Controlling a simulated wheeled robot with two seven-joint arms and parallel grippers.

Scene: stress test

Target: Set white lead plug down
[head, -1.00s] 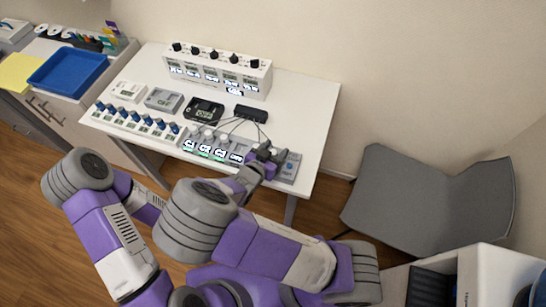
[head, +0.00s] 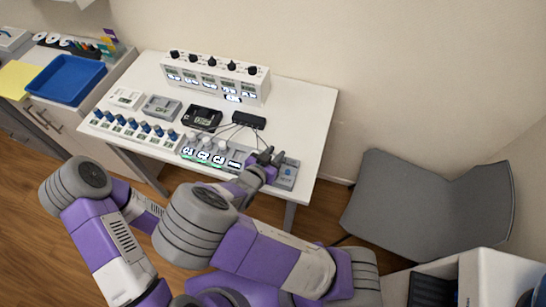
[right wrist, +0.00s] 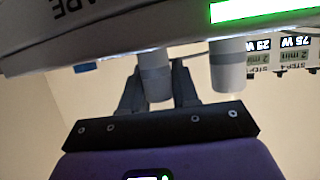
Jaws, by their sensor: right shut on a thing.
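My right gripper (head: 264,160) is over the right part of the grey panel (head: 285,177) at the table's front edge. In the right wrist view, its dark fingers (right wrist: 158,85) are shut on a white lead plug (right wrist: 154,76) with a grey band. A second white plug (right wrist: 228,66) stands beside it, outside the fingers. In the head view, several white plugs (head: 206,140) stand in a row on the panel, left of the gripper. The gripper hides the held plug there, and I cannot tell whether it touches the panel. My left gripper is not visible.
Thin leads run from a black box (head: 249,119) towards the panel. Small devices (head: 163,107) and several blue-capped items (head: 144,127) fill the table's left side. A white unit with knobs (head: 215,78) stands behind. A grey chair (head: 425,205) is at the right.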

